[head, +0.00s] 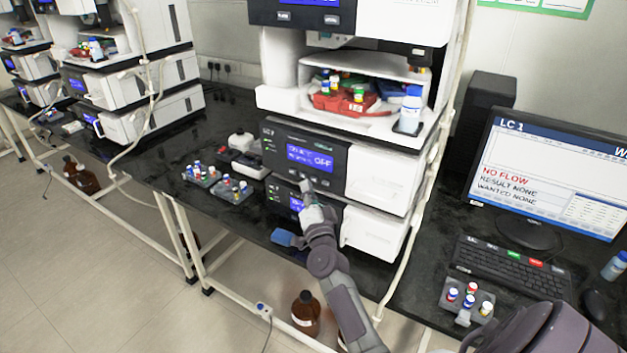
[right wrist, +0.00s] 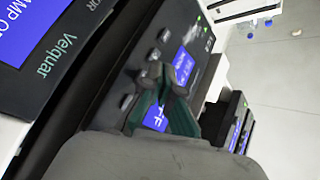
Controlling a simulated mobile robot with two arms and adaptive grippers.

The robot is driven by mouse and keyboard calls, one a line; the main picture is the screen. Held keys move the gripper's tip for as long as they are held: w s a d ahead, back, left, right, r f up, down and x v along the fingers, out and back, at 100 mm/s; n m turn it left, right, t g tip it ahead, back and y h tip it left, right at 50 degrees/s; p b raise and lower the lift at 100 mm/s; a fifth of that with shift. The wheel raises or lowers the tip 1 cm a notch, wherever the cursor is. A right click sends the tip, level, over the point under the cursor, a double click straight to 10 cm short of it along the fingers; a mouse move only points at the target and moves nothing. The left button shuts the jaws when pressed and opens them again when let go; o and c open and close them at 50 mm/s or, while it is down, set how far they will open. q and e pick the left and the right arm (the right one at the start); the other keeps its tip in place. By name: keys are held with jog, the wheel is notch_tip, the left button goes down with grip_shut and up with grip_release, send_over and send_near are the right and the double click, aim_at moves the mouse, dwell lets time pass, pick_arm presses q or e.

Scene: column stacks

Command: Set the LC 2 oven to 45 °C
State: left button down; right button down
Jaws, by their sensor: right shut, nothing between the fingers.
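The oven with the blue display reading OFF (head: 308,160) sits in the middle stack, between a white bay with vials above and another module with a blue display below. A row of buttons runs under its display. My right gripper (head: 305,186) is shut and empty, its fingertips in front of the lower edge of the oven panel. In the right wrist view the dark green fingers (right wrist: 162,88) are close to a button panel (right wrist: 128,102) and partly cover a blue display. Whether they touch a button cannot be told. My left gripper is not in view.
A monitor (head: 550,175) headed LC 1 shows NO FLOW, with a keyboard (head: 510,270) before it. Vial racks (head: 233,188) stand left of the stack on the black bench. A blue object (head: 284,238) is at the bench's front edge. Brown bottles (head: 305,313) stand below.

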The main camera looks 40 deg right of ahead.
jog(key=shift+d, duration=0.1)
dwell(0.6)
jog(key=shift+w+d, duration=0.15)
jog(key=shift+d, duration=0.15)
jog(key=shift+w+d, duration=0.15)
jog(key=shift+d, duration=0.2)
dwell(0.7)
jog(key=shift+a, duration=0.1)
jog(key=shift+s+a, duration=0.35)
jog(key=shift+a, duration=0.3)
jog(key=shift+p, duration=0.35)
jog(key=shift+w+d, duration=0.1)
jog(key=shift+d, duration=0.05)
jog(key=shift+w+d, duration=0.1)
jog(key=shift+d, duration=0.15)
